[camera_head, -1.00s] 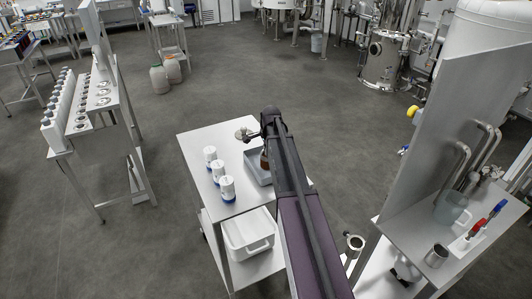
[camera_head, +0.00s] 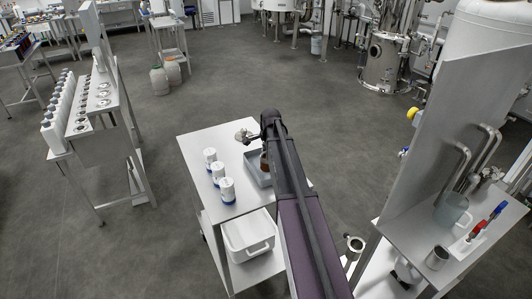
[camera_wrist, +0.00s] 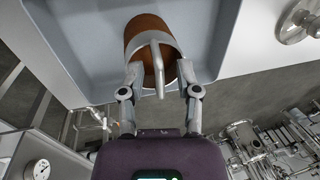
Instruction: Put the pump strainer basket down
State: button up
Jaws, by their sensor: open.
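The pump strainer basket (camera_wrist: 150,32) is a rust-brown cylinder with a pale metal rim and a bar handle (camera_wrist: 158,66). It is inside a shallow grey-blue tray (camera_wrist: 75,45), and in the head view a little of the basket (camera_head: 264,161) shows beside my arm. My gripper (camera_wrist: 160,74) is open, with one finger on each side of the handle; I cannot tell whether either finger touches it. In the head view my arm hides the gripper and part of the tray (camera_head: 252,172).
The tray stands on a white cart (camera_head: 195,150). Several white tubs (camera_head: 219,174) stand left of it, and a round metal part (camera_head: 242,135) lies behind. A white bin (camera_head: 249,233) sits on the lower shelf. A bench with a jug (camera_head: 453,210) stands at right.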

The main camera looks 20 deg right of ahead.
notch_tip(320, 180, up, 12)
jog(key=s+p, duration=0.2)
jog(key=p, duration=0.9)
jog(key=shift+s+p, duration=0.2)
jog(key=shift+p, duration=0.2)
dwell(0.4)
jog(key=s+a+n+g, duration=0.2)
jog(key=s+a+n, duration=1.5)
jog(key=s+a, duration=0.5)
jog(key=shift+s+a+f+n, duration=0.2)
jog(key=shift+s+a+n, duration=0.15)
jog(key=shift+s, duration=0.6)
notch_tip(320, 180, down, 10)
jog(key=b, duration=1)
